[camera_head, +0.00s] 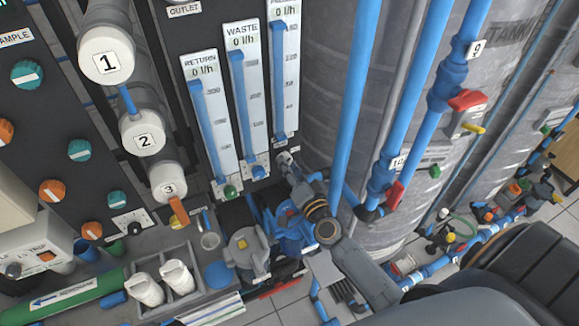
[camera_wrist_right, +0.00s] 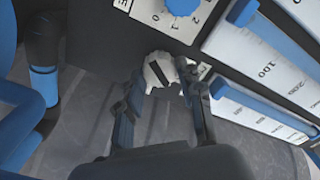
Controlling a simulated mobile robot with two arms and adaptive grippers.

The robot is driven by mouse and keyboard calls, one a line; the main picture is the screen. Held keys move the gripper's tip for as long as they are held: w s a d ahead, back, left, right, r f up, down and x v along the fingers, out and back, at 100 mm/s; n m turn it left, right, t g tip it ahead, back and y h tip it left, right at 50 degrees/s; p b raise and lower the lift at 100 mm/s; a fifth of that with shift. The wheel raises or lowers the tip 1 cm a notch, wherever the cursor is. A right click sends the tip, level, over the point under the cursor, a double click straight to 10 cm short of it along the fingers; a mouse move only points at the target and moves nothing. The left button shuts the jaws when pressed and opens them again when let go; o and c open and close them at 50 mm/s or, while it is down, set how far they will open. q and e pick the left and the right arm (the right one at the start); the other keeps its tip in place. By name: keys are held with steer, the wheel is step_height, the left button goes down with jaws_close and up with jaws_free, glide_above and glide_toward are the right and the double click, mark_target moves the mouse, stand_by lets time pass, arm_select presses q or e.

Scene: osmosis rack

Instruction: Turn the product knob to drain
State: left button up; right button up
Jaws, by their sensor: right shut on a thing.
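The product knob shows in the right wrist view as a pale knob (camera_wrist_right: 160,68) with a dark stripe across its face. It sits on the dark panel, close to the lower ends of the flow meters. My right gripper (camera_wrist_right: 163,90) has one finger on each side of the knob and is shut on it. In the head view the right gripper (camera_head: 287,164) reaches the panel just below the product flow meter (camera_head: 284,75), and the fingers partly cover the knob. The mark the stripe points to cannot be read. My left gripper is not in view.
Return (camera_head: 207,115) and waste (camera_head: 244,110) flow meters stand left of the product meter. A blue pipe (camera_head: 362,90) runs down close to the right of my gripper, before a large grey tank (camera_head: 325,60). A grey pump (camera_head: 246,252) sits below.

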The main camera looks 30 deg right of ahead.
steer(key=m+b, duration=0.1)
steer(key=m, duration=0.9)
steer(key=shift+m, duration=0.5)
steer(key=o, duration=1.2)
steer(key=s, duration=1.2)
steer(key=shift+a, duration=0.3)
